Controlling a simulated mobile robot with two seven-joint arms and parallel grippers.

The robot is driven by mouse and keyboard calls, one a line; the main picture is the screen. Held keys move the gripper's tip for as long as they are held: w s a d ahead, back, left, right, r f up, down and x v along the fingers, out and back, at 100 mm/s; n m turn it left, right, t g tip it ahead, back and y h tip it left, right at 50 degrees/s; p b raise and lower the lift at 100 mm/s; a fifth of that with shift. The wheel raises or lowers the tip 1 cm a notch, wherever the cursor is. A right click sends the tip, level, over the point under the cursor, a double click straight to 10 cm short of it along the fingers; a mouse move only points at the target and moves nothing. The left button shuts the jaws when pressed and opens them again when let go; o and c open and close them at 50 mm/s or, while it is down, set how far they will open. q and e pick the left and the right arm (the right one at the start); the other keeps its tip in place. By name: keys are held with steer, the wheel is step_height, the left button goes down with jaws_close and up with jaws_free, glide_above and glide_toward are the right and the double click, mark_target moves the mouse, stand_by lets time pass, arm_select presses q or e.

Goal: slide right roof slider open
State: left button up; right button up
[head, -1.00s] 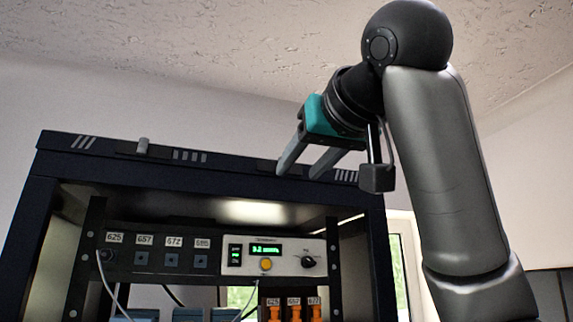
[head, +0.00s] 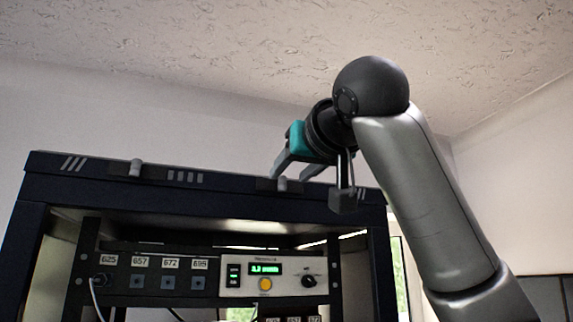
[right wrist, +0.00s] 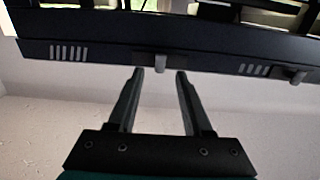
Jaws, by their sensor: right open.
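The right roof slider's grey knob (head: 282,183) stands on the front edge of the dark rack roof (head: 215,200). My right gripper (head: 290,176) is open, with its two fingers pointing at the roof edge around the knob's position. In the right wrist view the knob (right wrist: 160,62) lies ahead of the gap between the open fingertips (right wrist: 157,72), with nothing gripped. Whether a finger touches the knob cannot be told. The left slider knob (head: 135,168) also shows in the right wrist view (right wrist: 297,76). My left gripper is not in view.
Below the roof, the rack holds a panel with a green display (head: 265,268), a yellow button and a dark dial. Numbered sockets (head: 170,282) and a cable sit to its left.

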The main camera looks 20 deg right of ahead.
mark_target(284, 181)
steer(key=shift+w+p, duration=0.5)
steer(key=shift+w, duration=1.25)
jaws_close()
steer(key=shift+s, duration=0.1)
